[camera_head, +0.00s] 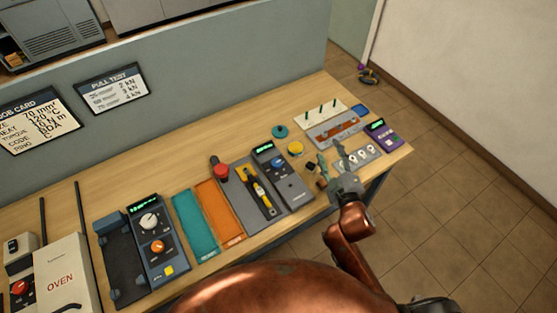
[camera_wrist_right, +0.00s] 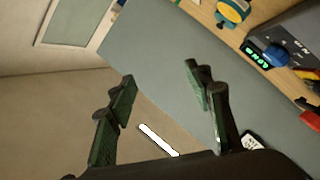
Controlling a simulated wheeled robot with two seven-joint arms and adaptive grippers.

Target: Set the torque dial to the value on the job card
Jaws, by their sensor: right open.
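The job card (camera_head: 38,120) hangs on the grey panel at left; its torque line ends in N m, but the number is too small to read surely. A grey unit (camera_head: 294,187) at the bench's front has a blue dial (camera_head: 277,162) and a green display; this dial also shows in the right wrist view (camera_wrist_right: 274,56) at upper right. I cannot read its label or setting. My right gripper (camera_head: 330,162) is open and empty, to the right of this unit and apart from the dial. My left gripper is not in view.
A dark unit (camera_head: 158,262) with white and orange knobs stands further left, near the oven (camera_head: 62,272). Teal and orange trays (camera_head: 218,210) and a yellow-black tool (camera_head: 258,190) lie between. A purple meter (camera_head: 383,134) sits right.

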